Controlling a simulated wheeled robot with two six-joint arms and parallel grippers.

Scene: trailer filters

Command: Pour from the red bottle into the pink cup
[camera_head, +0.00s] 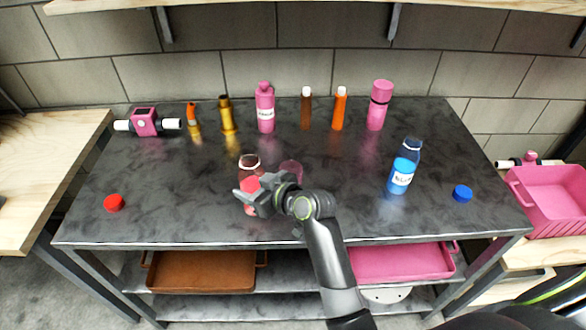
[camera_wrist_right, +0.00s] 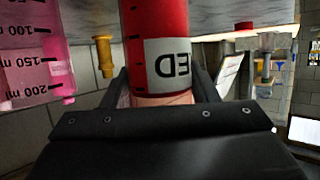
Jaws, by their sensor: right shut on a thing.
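The red bottle (camera_head: 249,164) is at the middle of the dark table, with an open, pale-rimmed mouth, and looks roughly upright. My right gripper (camera_head: 251,190) is shut around its body. In the right wrist view the red bottle (camera_wrist_right: 158,30) stands between the fingers, its white label partly visible. I cannot tell whether its base touches the table. The pink cup (camera_head: 291,168) is translucent and just right of the bottle, partly hidden by my gripper. In the right wrist view the pink cup (camera_wrist_right: 30,65) shows millilitre marks at the left edge, apart from the bottle. My left gripper is not in view.
A blue bottle (camera_head: 402,170) and blue cap (camera_head: 462,194) are at the right, a red cap (camera_head: 114,203) at the left. Along the back stand a pink bottle (camera_head: 265,112), a pink flask (camera_head: 379,105), and several brown and orange items.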

